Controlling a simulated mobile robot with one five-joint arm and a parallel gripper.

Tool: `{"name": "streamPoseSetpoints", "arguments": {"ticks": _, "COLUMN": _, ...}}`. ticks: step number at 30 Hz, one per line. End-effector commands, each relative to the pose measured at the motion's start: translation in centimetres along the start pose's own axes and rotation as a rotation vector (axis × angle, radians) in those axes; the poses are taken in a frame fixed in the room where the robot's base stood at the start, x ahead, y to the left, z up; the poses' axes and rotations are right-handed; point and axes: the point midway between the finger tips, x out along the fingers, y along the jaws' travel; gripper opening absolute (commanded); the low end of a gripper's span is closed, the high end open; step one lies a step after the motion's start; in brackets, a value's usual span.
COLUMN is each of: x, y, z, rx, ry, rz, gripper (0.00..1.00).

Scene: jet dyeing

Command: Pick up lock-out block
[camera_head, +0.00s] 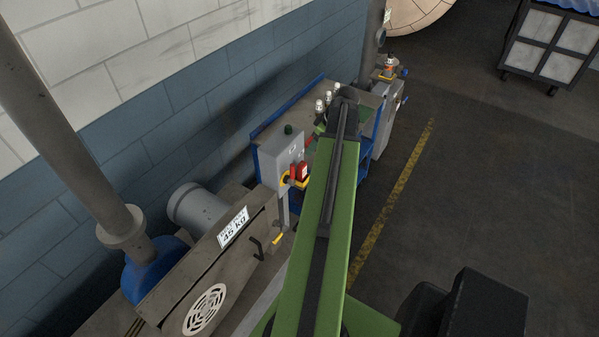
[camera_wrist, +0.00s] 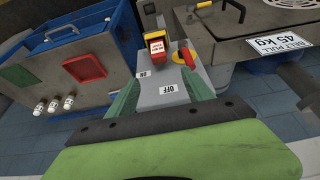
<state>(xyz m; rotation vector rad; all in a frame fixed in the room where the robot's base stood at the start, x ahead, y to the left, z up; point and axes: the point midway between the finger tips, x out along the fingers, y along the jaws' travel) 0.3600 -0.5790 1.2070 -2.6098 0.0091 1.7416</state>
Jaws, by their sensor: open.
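The lock-out block (camera_wrist: 158,46) is a small red block with a white label. It sits at the far edge of a grey switch box (camera_wrist: 165,90) marked ON and OFF. In the head view the red block (camera_head: 302,171) shows at the front of the grey box (camera_head: 276,156). A red handle on a yellow disc (camera_wrist: 183,59) is just right of the block in the wrist view. My gripper (camera_wrist: 163,84) is open, its green fingers apart over the box and short of the block. In the head view my arm hides the gripper.
A blue bench (camera_wrist: 96,30) with a red square, a green square and three white-capped bottles (camera_wrist: 54,105) stands beside the box. A machine cover (camera_head: 222,262) labelled 45 kg is on its other side.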

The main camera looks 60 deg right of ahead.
Motion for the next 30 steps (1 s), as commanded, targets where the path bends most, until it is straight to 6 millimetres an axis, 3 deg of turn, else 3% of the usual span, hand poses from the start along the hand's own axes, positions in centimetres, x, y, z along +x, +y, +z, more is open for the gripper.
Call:
{"name": "streamPoseSetpoints", "arguments": {"ticks": 15, "x": 11.4, "y": 0.1, "z": 0.4, "rx": -0.001, "ry": 0.0, "rz": 0.0, "gripper": 0.6}}
{"name": "streamPoseSetpoints", "arguments": {"ticks": 23, "x": 12.0, "y": 0.1, "z": 0.2, "rx": 0.001, "ry": 0.0, "rz": 0.001, "gripper": 0.6}}
{"name": "streamPoseSetpoints", "arguments": {"ticks": 30, "x": 15.8, "y": 0.3, "z": 0.9, "rx": 0.001, "ry": 0.0, "rz": 0.001, "gripper": 0.6}}
